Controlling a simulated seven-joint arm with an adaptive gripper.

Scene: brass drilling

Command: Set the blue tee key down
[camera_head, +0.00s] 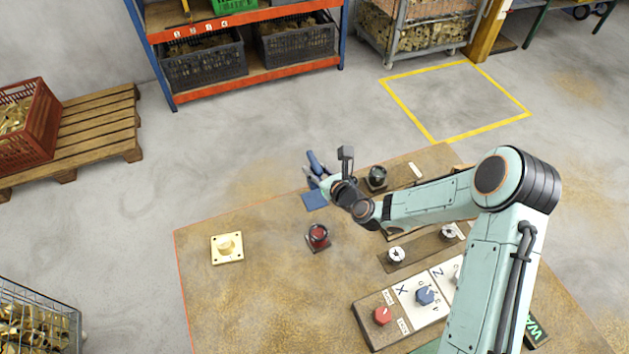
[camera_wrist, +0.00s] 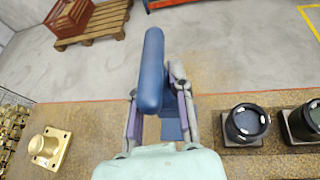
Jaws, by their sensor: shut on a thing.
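The blue tee key (camera_head: 314,160) is held above the far edge of the workbench in the head view. In the wrist view the blue tee key (camera_wrist: 151,70) stands out as a long rounded blue bar that slants across my fingers. My gripper (camera_head: 317,178) is shut on it; the fingers show on both sides of it in the wrist view (camera_wrist: 160,105). A flat blue pad (camera_head: 313,201) lies on the bench close to my gripper in the picture. Part of this blue pad (camera_wrist: 171,130) shows behind the key in the wrist view. The key's lower part is hidden.
A brass flange (camera_head: 227,247) sits to the left on the workbench (camera_head: 215,310). A red-topped round part (camera_head: 317,235) and a black one (camera_head: 377,177) stand on square bases near my gripper. A panel with red and blue knobs (camera_head: 405,303) is at the front. The bench's left side is mostly clear.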

